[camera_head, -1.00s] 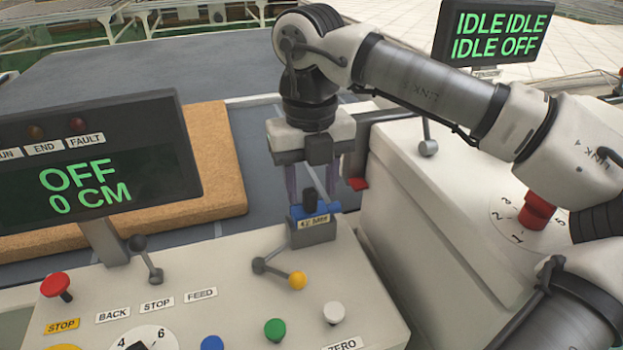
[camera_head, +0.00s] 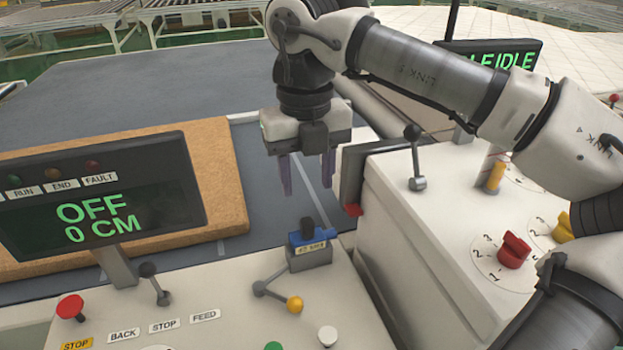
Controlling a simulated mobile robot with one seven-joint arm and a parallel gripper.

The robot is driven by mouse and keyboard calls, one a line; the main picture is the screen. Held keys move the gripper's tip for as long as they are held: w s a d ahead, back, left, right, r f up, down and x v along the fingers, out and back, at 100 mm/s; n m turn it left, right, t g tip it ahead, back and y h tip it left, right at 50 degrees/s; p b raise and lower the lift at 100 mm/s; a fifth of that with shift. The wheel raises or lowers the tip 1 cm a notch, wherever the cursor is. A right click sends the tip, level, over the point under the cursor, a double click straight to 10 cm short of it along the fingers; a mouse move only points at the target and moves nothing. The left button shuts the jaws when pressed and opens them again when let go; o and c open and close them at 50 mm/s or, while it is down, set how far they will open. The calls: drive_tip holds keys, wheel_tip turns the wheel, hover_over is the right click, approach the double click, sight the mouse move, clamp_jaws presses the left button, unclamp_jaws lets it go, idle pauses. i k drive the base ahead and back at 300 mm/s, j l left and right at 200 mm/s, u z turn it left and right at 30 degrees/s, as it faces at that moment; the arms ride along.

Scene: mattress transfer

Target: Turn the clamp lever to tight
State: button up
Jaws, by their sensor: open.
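My gripper (camera_head: 307,182) is open and empty, its two purple fingers pointing down. It shows above and behind the blue-and-grey block (camera_head: 309,252), apart from it. The block has a black knob on top and a small label on its front. A grey lever with a yellow ball end (camera_head: 294,304) lies on the console just in front of the block. Another lever with a black ball top (camera_head: 414,160) stands on the white cabinet at right. No readable label tells which lever is the clamp lever.
The console (camera_head: 225,290) carries a display (camera_head: 100,205) reading OFF and 0 CM, a red stop button (camera_head: 70,306) and a dark lever (camera_head: 155,285). The white cabinet (camera_head: 420,230) bears red and yellow dials. A tan slab (camera_head: 215,165) lies on the grey bed (camera_head: 180,80).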

sight(295, 305)
drive_tip(key=k, duration=1)
